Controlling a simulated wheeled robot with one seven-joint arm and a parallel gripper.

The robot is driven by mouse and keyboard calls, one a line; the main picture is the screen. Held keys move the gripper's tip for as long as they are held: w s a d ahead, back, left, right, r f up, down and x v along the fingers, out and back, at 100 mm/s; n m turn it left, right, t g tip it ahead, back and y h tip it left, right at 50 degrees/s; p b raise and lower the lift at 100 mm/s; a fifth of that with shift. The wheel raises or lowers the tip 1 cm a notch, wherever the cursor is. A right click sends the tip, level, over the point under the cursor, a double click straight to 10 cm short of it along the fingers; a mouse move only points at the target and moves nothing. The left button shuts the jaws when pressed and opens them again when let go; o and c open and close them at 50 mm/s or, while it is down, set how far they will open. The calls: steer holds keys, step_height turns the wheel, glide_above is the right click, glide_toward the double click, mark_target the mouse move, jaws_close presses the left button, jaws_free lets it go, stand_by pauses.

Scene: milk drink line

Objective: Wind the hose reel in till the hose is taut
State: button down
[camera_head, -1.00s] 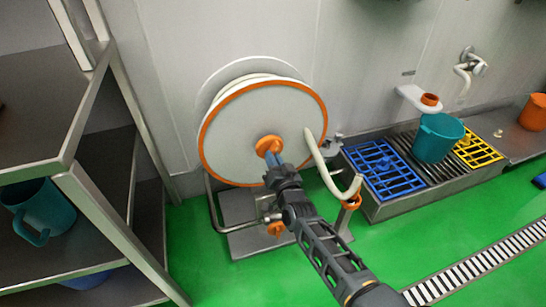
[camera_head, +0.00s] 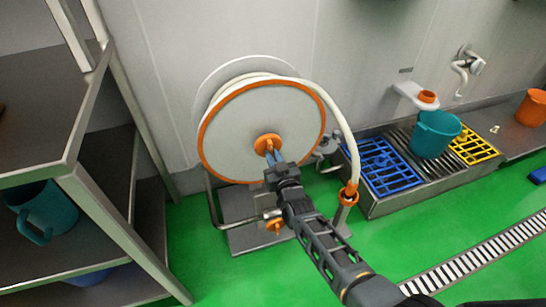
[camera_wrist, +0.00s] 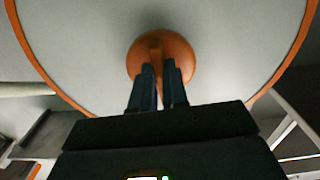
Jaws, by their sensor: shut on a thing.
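The hose reel (camera_head: 235,130) is a large grey disc with an orange rim, standing on a metal base by the wall. Its orange hub knob (camera_head: 266,142) is at the disc's centre; it also shows in the wrist view (camera_wrist: 176,52). My gripper (camera_head: 272,155) is shut on this knob, its two dark fingers (camera_wrist: 160,82) on either side of the knob's grip. The cream hose (camera_head: 330,105) leaves the top of the reel and arcs down on the right to an orange collar (camera_head: 348,193) on a short post. The hose is bowed, clear of the floor.
A metal shelf (camera_head: 100,225) with a teal jug (camera_head: 45,212) stands at left. At right, a steel trough carries a blue grate (camera_head: 385,178), a yellow grate (camera_head: 482,152) and a teal bucket (camera_head: 436,130). A floor drain (camera_head: 480,255) crosses open green floor.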

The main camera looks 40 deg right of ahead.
steer(key=shift+f, duration=0.15)
steer(key=c, duration=1.1)
jaws_free()
steer(key=shift+c, duration=0.2)
steer(key=shift+s, duration=0.15)
steer(key=p+v, duration=0.2)
steer(key=v, duration=0.5)
steer(key=shift+s+p, duration=0.25)
steer(key=shift+p, duration=0.15)
steer(key=shift+a, duration=0.1)
